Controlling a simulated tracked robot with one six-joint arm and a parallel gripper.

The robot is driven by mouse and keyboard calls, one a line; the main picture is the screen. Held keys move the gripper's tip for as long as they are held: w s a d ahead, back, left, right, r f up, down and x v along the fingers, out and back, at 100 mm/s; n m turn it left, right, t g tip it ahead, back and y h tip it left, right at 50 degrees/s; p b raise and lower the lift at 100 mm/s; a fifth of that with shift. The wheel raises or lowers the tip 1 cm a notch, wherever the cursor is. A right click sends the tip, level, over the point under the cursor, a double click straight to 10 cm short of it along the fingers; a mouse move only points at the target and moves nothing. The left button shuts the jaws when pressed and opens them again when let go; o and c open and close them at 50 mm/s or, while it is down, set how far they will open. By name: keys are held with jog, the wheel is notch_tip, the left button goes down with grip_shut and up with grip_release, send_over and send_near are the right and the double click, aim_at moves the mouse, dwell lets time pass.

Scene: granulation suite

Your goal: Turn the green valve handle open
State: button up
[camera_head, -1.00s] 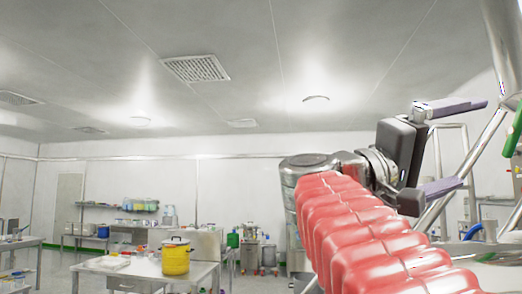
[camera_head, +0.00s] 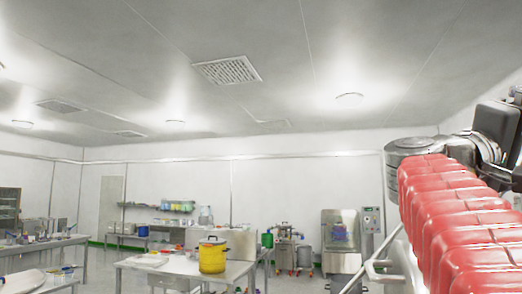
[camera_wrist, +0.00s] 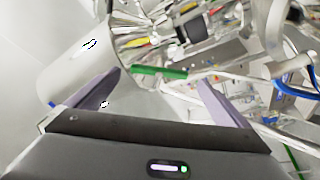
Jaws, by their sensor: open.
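The green valve handle (camera_wrist: 160,72) shows in the wrist view as a short green bar, lying nearly level across the picture beside a large pale metal pipe or vessel (camera_wrist: 75,55). My gripper (camera_wrist: 158,82) is open, with one purple finger on each side of the picture. The handle appears between the two fingertips and a little beyond them. I cannot tell whether any finger touches it. In the head view the handle is out of frame.
In the wrist view, metal pipes, a blue hose (camera_wrist: 308,75) and machine parts crowd the right side. In the head view, a table (camera_head: 130,263) with a yellow pot (camera_head: 213,257) stands at left, and steel equipment (camera_head: 341,240) stands along the back wall.

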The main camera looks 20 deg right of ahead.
jog(key=shift+x, duration=2)
jog(key=shift+a, duration=0.1)
jog(key=shift+c, duration=0.5)
jog(key=c, duration=0.8)
jog(key=shift+n, duration=0.6)
jog(key=shift+r+n+t+y, duration=0.1)
jog(key=shift+n+t+y, duration=0.45)
jog(key=shift+n, duration=1.1)
jog(key=shift+r+n+t+y, duration=0.1)
jog(key=shift+n+t+y, duration=0.4)
jog(key=shift+n, duration=1.15)
jog(key=shift+f, duration=0.1)
